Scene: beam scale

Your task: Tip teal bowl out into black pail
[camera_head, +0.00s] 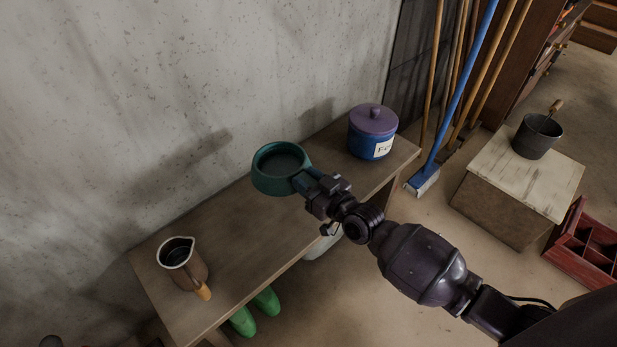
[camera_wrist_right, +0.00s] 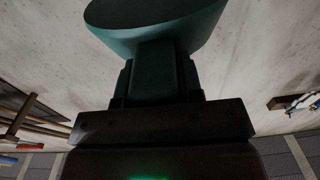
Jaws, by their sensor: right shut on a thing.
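The teal bowl (camera_head: 262,181) is over the back part of the wooden table in the head view. It looks roughly upright, and its inside looks dark; I cannot tell what it holds. My right gripper (camera_head: 310,184) is shut on the bowl's handle at the bowl's right side. In the right wrist view the bowl (camera_wrist_right: 155,30) and its handle fill the top middle, with the handle between the fingers (camera_wrist_right: 158,82). The black pail (camera_head: 536,137) stands on a pale-topped box at the right, well away from the bowl. My left gripper is not in view.
The wooden table (camera_head: 235,250) runs along the concrete wall. A blue jar with a purple lid (camera_head: 372,135) stands right of the bowl. A brown pitcher (camera_head: 184,262) stands at the table's left end. Brooms (camera_head: 470,70) lean between table and box (camera_head: 520,175). A red crate (camera_head: 590,245) sits beside it.

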